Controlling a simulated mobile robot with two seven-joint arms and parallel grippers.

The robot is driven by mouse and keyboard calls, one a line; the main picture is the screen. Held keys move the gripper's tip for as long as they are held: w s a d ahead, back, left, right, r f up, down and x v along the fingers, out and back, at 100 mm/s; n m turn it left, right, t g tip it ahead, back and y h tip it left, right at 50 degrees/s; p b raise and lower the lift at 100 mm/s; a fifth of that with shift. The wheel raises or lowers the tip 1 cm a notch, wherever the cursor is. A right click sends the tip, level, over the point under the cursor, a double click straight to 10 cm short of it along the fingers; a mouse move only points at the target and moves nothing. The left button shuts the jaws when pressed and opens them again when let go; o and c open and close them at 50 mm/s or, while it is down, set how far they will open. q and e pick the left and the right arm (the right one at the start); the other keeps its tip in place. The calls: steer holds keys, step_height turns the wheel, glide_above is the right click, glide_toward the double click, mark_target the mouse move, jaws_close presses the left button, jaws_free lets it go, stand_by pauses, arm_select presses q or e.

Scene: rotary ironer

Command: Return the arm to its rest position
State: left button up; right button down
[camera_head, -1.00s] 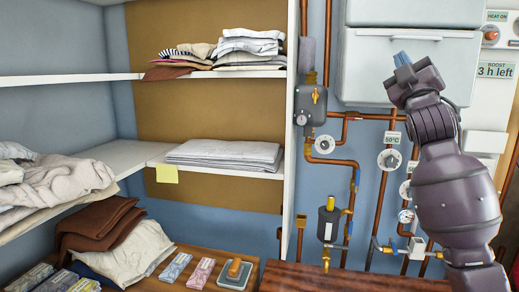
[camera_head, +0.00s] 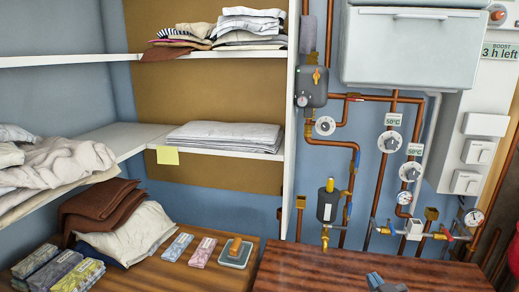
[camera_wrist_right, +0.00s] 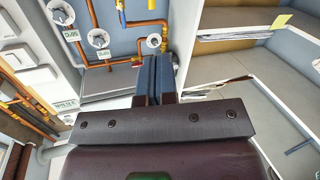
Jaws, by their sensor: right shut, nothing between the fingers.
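My right gripper (camera_head: 384,282) shows only as its dark fingertips with blue pads at the bottom edge of the head view, in front of the brown wooden worktop (camera_head: 330,268). The rest of the right arm is out of that view. In the right wrist view the two fingers (camera_wrist_right: 155,75) lie side by side, shut, with nothing between them. My left gripper is in neither view.
Copper pipes with dials (camera_head: 392,142) and a valve unit (camera_head: 312,88) line the blue wall, below a white box (camera_head: 408,50). Shelves at left hold folded laundry (camera_head: 225,135). Folded cloths and small packets (camera_head: 203,252) lie on the lower wooden surface.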

steer(key=s+f+m+g+h, duration=0.1)
steer(key=s+f+g, duration=0.4)
steer(key=s+f, duration=1.3)
steer(key=s+m, duration=0.1)
steer(key=s, duration=0.3)
steer(key=shift+d+f, duration=0.25)
steer(key=shift+d, duration=0.15)
